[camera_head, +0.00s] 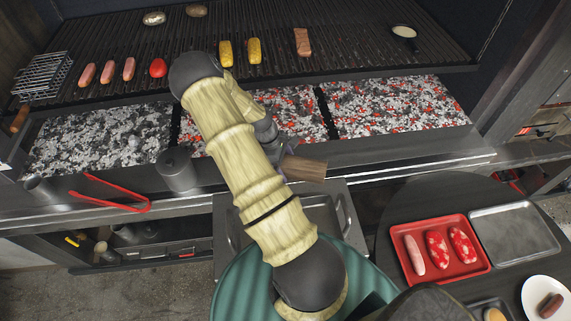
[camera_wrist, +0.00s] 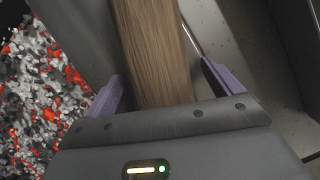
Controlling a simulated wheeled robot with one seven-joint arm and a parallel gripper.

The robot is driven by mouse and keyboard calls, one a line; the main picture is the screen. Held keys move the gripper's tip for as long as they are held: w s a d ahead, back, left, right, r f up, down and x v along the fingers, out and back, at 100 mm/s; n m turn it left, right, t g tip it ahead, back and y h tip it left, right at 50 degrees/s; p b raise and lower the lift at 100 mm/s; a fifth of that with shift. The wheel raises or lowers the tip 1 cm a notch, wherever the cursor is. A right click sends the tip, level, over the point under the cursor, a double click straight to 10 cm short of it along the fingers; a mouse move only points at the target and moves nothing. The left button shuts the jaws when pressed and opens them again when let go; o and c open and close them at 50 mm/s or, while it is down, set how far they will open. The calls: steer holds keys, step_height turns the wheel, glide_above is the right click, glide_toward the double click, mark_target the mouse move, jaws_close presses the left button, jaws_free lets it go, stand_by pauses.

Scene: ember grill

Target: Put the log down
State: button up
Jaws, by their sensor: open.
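The log (camera_head: 305,168) is a short brown piece of wood at the front ledge of the grill, just beyond the end of my arm in the head view. In the wrist view the log (camera_wrist: 150,45) runs from the top edge down between my purple fingers. My gripper (camera_wrist: 160,80) is open around it, with a gap on the right side and a smaller one on the left. In the head view my arm hides most of the gripper and part of the log. I cannot tell whether the log rests fully on the ledge.
Glowing coal beds (camera_head: 395,106) lie behind the ledge, under the grate (camera_head: 350,45) with sausages and corn. Red tongs (camera_head: 120,200) and a grey metal cup (camera_head: 176,168) are at left. A red meat tray (camera_head: 440,275) stands on the round table at right.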

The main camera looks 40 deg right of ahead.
mark_target(285, 158)
steer(key=shift+f, duration=0.25)
stand_by(0.4)
steer(key=c, duration=1.8)
steer(key=shift+r, duration=0.15)
step_height(285, 158, up, 18)
steer(key=b, duration=0.2)
steer(key=shift+r+b, duration=0.15)
steer(key=shift+b, duration=0.25)
